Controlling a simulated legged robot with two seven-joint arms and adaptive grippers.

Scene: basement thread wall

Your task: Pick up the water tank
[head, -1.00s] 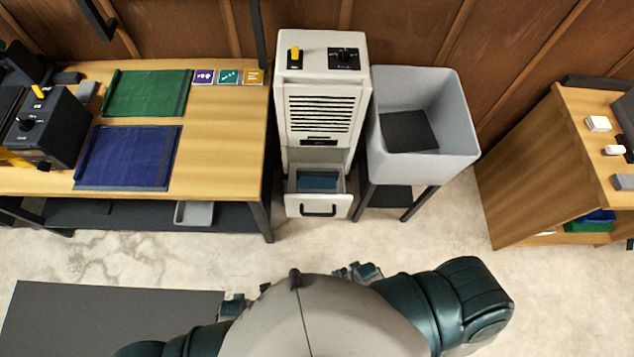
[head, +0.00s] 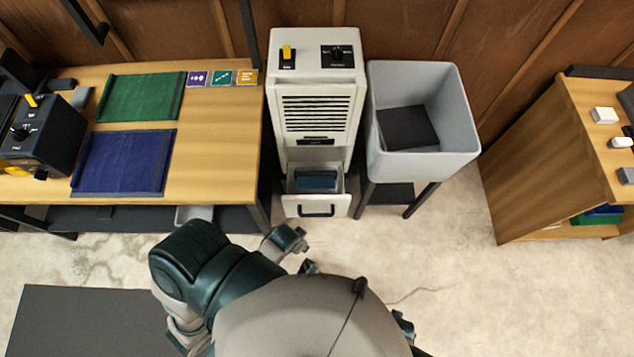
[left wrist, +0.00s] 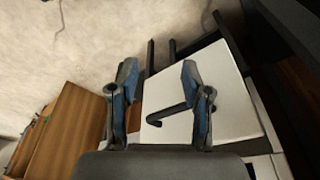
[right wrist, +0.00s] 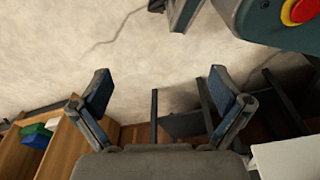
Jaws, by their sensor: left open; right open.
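The water tank (head: 316,208) is a white drawer-like bin with a black handle, standing partly out of the bottom of the white dehumidifier (head: 318,75). Something blue shows inside it. My left gripper (head: 297,254) is open and empty, just in front of the tank. In the left wrist view the tank's white front (left wrist: 232,112) and black handle lie beyond the open fingers (left wrist: 160,85), the handle appearing between them. My right gripper (right wrist: 163,90) is open and empty over the floor; my body mostly hides it in the head view.
A grey sink-like basin (head: 420,165) on dark legs stands right of the dehumidifier. A wooden workbench (head: 215,155) with mats stands at left, a wooden shelf unit (head: 530,170) at right. The floor in front is clear apart from a dark mat (head: 85,320).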

